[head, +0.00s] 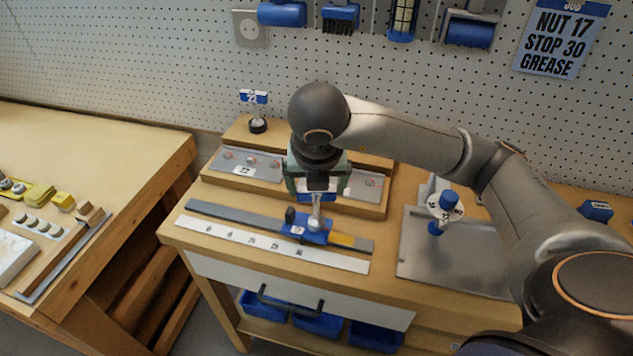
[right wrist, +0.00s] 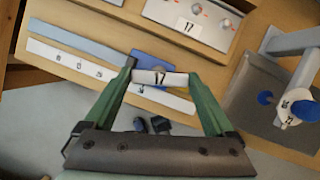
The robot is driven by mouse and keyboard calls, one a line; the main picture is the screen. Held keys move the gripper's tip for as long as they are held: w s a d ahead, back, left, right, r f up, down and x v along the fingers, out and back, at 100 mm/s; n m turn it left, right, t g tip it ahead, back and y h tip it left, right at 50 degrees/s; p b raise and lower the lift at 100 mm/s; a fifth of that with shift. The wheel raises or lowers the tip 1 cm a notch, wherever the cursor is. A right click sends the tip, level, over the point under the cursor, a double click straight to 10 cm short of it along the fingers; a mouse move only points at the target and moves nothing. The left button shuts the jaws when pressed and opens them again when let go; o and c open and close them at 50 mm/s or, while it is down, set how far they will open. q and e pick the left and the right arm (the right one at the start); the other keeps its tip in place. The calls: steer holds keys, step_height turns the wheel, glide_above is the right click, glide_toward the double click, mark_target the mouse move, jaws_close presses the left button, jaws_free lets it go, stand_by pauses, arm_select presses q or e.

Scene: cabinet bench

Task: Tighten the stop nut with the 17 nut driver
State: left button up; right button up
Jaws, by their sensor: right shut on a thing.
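My right gripper (head: 317,190) is over the middle of the bench, its green fingers shut on the nut driver (head: 316,211). The driver's silver lower end points down at the blue stop (head: 302,232), which sits on the grey rail (head: 232,215). I cannot tell whether it touches; the stop nut is hidden under it. A black knob (head: 290,215) stands on the stop's left. My left gripper is out of view.
A numbered white scale (head: 210,234) lies in front of the rail. Behind is the driver rack (head: 232,172) with a 17 label. A metal plate (head: 415,262) with a blue-topped fixture (head: 449,201) is at right. The job card (head: 561,37) reads NUT 17, STOP 30, GREASE.

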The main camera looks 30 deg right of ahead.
steer(key=shift+r, duration=0.1)
steer(key=shift+m+p, duration=0.6)
steer(key=shift+p, duration=0.25)
steer(key=shift+w+m+g+h+p, duration=0.1)
steer(key=shift+m+g+h+p, duration=0.25)
steer(key=shift+m+p, duration=0.45)
steer(key=shift+a+m+g+h+p, duration=0.1)
steer(key=shift+m+g+h+p, duration=0.15)
steer(key=shift+m+p, duration=0.9)
steer(key=shift+n, duration=0.25)
steer(key=shift+n+b, duration=0.35)
steer(key=shift+n, duration=0.05)
